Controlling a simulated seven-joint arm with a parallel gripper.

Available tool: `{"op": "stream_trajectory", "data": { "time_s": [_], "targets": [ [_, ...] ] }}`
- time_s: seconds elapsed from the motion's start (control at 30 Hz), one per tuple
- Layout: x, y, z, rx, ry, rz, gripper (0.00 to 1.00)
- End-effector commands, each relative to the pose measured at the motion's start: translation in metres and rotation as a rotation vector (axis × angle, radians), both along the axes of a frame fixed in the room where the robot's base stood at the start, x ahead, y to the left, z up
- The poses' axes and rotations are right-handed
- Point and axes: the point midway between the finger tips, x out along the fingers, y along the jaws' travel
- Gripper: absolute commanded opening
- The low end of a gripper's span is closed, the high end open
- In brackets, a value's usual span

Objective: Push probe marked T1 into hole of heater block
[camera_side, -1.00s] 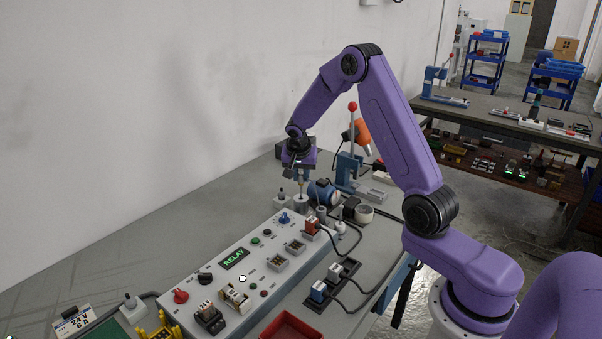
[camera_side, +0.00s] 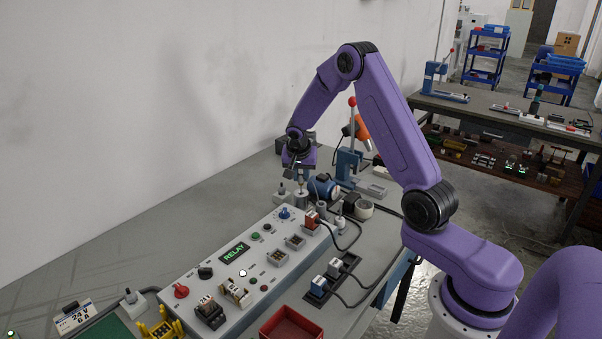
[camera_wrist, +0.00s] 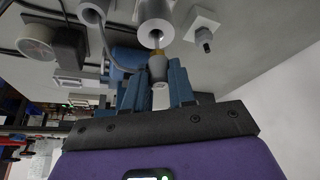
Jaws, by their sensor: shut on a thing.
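My gripper (camera_wrist: 157,88) is shut on a probe (camera_wrist: 158,70), a grey cylinder with a brass-coloured part toward its front end. No T1 marking is readable. The heater block (camera_wrist: 154,14) is a metal cylinder with a round hole in its end face, just beyond the brass part in the wrist view. The probe lies close to the hole; whether its tip has entered cannot be told. In the side view my gripper (camera_side: 300,176) is above the heater block (camera_side: 301,201), with the probe roughly upright between them.
A white square base with a dark knob (camera_wrist: 203,36) stands beside the block. A smaller grey cylinder (camera_side: 321,212), a blue motor-like part (camera_side: 323,187) and a lever press (camera_side: 350,160) are close by. The relay panel (camera_side: 222,274) lies in front.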

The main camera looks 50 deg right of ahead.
Motion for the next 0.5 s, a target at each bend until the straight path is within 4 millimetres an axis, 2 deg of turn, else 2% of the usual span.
{"op": "stream_trajectory", "data": {
  "time_s": [0.5],
  "targets": [
    [0.0001,-0.0002,-0.009,-0.001,0.0,0.0,0.0]
  ]
}}
